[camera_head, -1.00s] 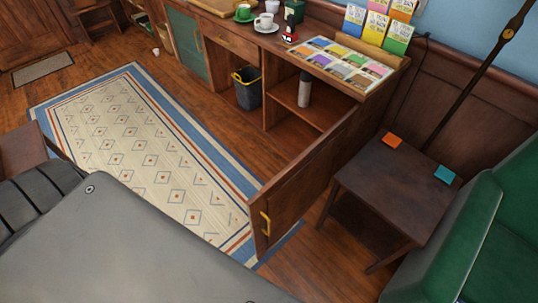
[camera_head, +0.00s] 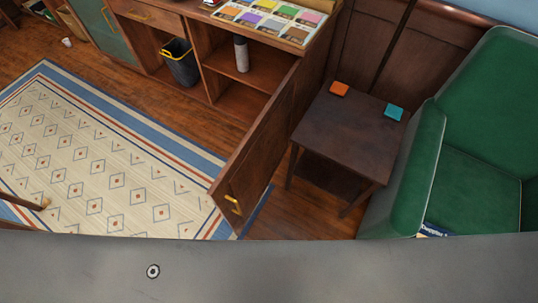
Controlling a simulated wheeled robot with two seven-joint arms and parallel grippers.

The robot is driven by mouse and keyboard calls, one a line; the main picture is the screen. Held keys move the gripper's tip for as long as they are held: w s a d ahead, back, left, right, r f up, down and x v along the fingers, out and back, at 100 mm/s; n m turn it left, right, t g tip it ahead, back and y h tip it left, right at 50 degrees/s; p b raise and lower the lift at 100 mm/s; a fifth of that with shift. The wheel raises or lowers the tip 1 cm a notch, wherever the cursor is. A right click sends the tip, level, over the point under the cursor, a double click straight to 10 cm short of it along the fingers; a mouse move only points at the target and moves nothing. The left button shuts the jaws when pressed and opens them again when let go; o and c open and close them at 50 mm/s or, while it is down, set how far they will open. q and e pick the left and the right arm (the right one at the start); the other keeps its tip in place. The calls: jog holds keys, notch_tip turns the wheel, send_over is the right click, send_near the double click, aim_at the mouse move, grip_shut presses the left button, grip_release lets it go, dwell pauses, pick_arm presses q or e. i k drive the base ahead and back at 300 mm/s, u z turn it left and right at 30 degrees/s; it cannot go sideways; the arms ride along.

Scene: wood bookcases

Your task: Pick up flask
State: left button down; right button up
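The flask (camera_head: 241,54) is a slim grey cylinder with a darker top. It stands upright on the shelf inside the open cabinet compartment (camera_head: 262,75), in the upper middle of the head view. The cabinet door (camera_head: 250,145), with a yellow handle (camera_head: 233,205), stands swung open towards me, to the right of the flask. Neither of my grippers shows in the head view.
A dark bin (camera_head: 181,66) stands in the open bay left of the flask. A side table (camera_head: 340,140) with an orange and a teal coaster stands right of the door, beside a green armchair (camera_head: 475,150). A patterned rug (camera_head: 110,160) covers the left floor.

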aim_at(240, 43)
jog(key=k, duration=1.7)
jog(key=u, duration=1.3)
jog(key=i, duration=3.8)
jog(key=z, duration=1.95)
